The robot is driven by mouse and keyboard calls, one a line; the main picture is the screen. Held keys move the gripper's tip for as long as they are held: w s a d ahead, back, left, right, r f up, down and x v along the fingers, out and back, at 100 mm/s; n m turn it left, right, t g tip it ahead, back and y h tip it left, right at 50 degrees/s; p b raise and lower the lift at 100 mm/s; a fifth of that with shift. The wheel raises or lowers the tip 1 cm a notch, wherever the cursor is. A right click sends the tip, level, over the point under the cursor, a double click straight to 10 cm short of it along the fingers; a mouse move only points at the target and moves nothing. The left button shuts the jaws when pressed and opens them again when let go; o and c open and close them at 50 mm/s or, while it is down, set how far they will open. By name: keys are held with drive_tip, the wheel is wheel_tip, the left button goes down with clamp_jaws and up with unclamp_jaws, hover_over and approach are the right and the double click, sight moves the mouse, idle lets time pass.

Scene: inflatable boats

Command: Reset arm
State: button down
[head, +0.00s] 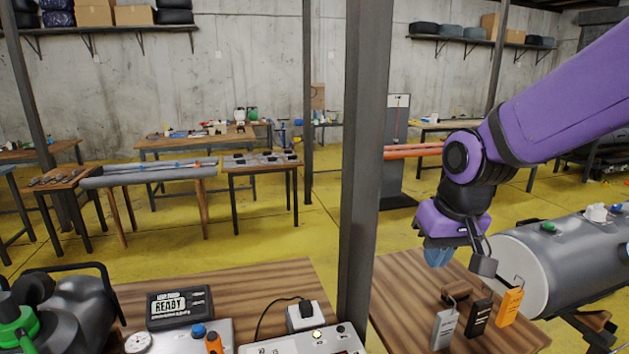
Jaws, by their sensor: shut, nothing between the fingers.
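My arm comes in from the upper right, purple with black joints, and bends down at the wrist. My gripper (438,257) points down above the right-hand wooden table (405,300). Its bluish fingers are shut and hold nothing. The fingertips are small and partly hidden in this view. A small grey piece (484,265) shows just right of the fingers; I cannot tell whether it is part of the gripper.
A grey inflatable tube (575,265) lies close on the right. A dark post (364,180) rises left of the arm. A READY device (180,307) sits on the left table.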

drive_tip(key=s+d+r+t, duration=0.1)
drive_tip(key=s+d+r, duration=0.3)
drive_tip(key=s, duration=0.3)
drive_tip(key=s+d+r+m+t+h, duration=0.1)
drive_tip(key=s+d+r, duration=0.4)
drive_tip(key=s, duration=0.3)
drive_tip(key=shift+d+r+m+t, duration=0.3)
drive_tip(key=shift+d+t, duration=0.1)
drive_tip(key=shift+d, duration=0.4)
